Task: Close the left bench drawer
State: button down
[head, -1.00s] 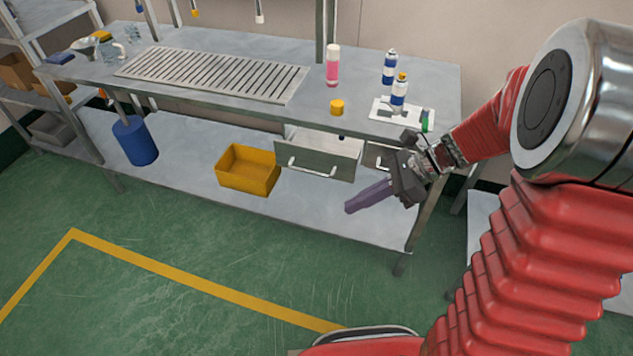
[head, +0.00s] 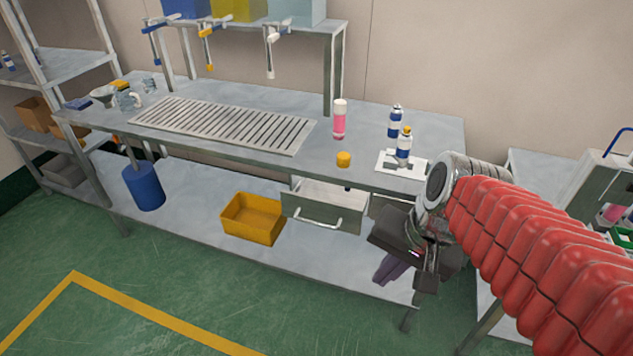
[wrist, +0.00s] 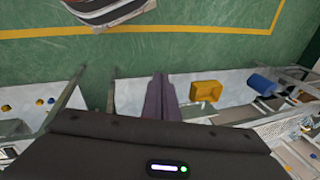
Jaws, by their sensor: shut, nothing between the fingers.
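The left bench drawer (head: 325,207) is pulled out under the front edge of the bench, with a pale bar handle (head: 318,222) on its grey front. My gripper (head: 386,271) is to the right of the drawer and lower than it, apart from its front. Its purple fingers point down and are shut together with nothing between them; they also show in the wrist view (wrist: 160,98). A second drawer, right of the left one, is mostly hidden behind my gripper.
A yellow bin (head: 252,217) and a blue cylinder (head: 143,187) stand on the lower shelf. On the bench top (head: 240,90) are a pink bottle (head: 339,120), a yellow cap (head: 343,159) and blue-white cans (head: 404,147). The green floor in front is clear.

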jog(key=shift+s+d+r+n+t+h, duration=0.35)
jog(key=shift+r+n+t, duration=0.3)
jog(key=shift+n, duration=0.3)
jog(key=shift+s+d+r+n+t+h, duration=0.25)
jog(key=shift+s+r+n+t+h, duration=0.15)
jog(key=shift+r+n, duration=0.5)
jog(key=shift+s+d+r+n+t+h, duration=0.35)
jog(key=shift+r+n+t, duration=0.2)
jog(key=shift+n, duration=0.5)
jog(key=shift+s, duration=0.1)
